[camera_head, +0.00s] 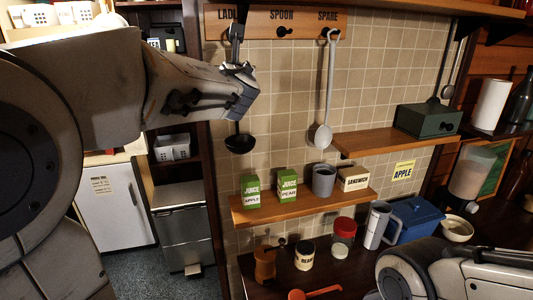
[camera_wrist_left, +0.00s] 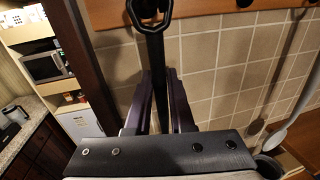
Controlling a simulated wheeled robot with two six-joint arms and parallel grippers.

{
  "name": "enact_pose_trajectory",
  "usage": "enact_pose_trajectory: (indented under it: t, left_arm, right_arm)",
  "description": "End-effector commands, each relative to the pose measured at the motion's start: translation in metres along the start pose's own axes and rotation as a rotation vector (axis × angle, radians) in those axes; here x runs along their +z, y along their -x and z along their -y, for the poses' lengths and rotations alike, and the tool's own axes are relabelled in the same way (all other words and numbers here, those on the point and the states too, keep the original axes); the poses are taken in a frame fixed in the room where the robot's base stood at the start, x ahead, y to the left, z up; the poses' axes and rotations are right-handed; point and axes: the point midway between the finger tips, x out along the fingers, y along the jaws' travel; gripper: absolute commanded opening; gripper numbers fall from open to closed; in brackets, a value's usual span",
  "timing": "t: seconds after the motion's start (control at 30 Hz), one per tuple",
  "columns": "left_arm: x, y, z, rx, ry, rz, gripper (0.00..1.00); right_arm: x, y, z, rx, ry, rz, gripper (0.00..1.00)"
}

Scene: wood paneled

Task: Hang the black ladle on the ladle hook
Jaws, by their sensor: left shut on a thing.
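The black ladle (camera_head: 239,143) is upright, bowl down, in front of the tiled wall. My left gripper (camera_head: 243,88) is shut on its handle. In the left wrist view the handle (camera_wrist_left: 155,60) runs up between the fingers (camera_wrist_left: 160,105) to an angular loop at the top. The loop is at the hook board (camera_head: 262,21), under the partly covered "LADLE" label. A dark knob, likely the ladle hook (camera_wrist_left: 148,8), shows through the loop. I cannot tell whether the loop is around it or only in front. My right gripper is out of view; part of the right arm shows at lower right.
The spoon hook (camera_head: 283,31) is bare. A grey-white utensil (camera_head: 328,90) hangs under "SPARE". Below, a wooden shelf (camera_head: 300,207) holds green juice boxes, a grey mug and a sandwich box. A higher shelf (camera_head: 385,141) at right carries a dark green box (camera_head: 427,121).

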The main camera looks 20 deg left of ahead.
Motion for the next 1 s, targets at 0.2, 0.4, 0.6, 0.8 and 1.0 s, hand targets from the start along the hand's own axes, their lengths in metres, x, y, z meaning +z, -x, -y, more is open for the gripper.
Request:
enact_pose_trajectory:
  t: [0.2, 0.4, 0.6, 0.8, 1.0]
  left_arm:
    - [-0.001, 0.0, 0.0, 0.0, 0.0, 0.001, 0.0]
    - [-0.003, 0.0, 0.0, 0.0, 0.0, 0.001, 0.0]
    - [-0.003, 0.0, 0.0, 0.0, 0.0, 0.001, 0.56]
    - [-0.003, 0.0, 0.0, 0.0, 0.0, 0.0, 0.56]
    - [-0.003, 0.011, 0.001, -0.002, 0.002, 0.003, 0.56]
  right_arm:
    - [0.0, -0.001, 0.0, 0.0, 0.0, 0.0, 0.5]
    - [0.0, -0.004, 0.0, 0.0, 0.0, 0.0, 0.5]
    - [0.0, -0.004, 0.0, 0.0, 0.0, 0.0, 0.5]
    - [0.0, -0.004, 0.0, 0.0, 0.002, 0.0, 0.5]
    - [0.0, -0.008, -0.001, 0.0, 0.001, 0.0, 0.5]
